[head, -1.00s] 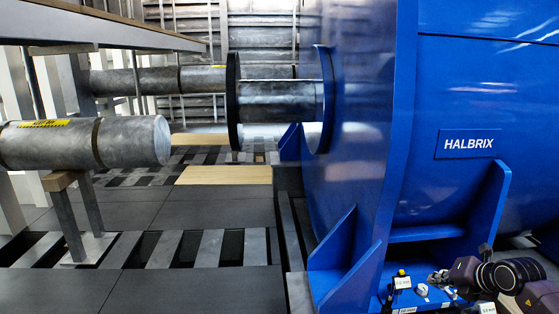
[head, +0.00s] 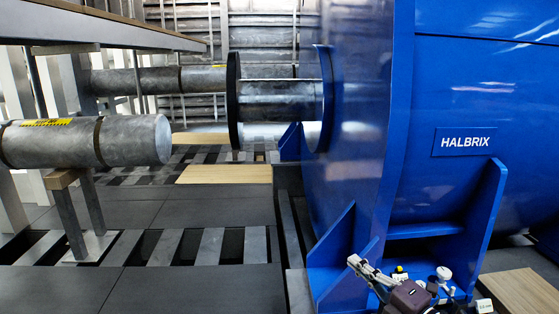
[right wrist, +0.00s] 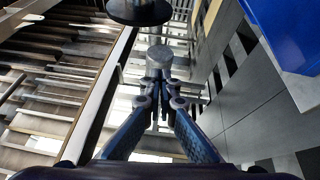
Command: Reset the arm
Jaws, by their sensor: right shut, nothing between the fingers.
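My right gripper (head: 360,265) is low in the head view, in front of the foot of the blue motor (head: 455,190). Its slim fingers point up and to the left. In the right wrist view the gripper (right wrist: 159,75) shows its fingers together with nothing between them. A grey cylinder end (right wrist: 160,55) appears beyond the fingertips, apart as far as I can tell. My left gripper is in neither view.
Steel pipes (head: 85,142) and a dark flange (head: 233,102) stand left. Grey floor (head: 200,292) is open at lower left; a wooden board (head: 515,290) lies lower right.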

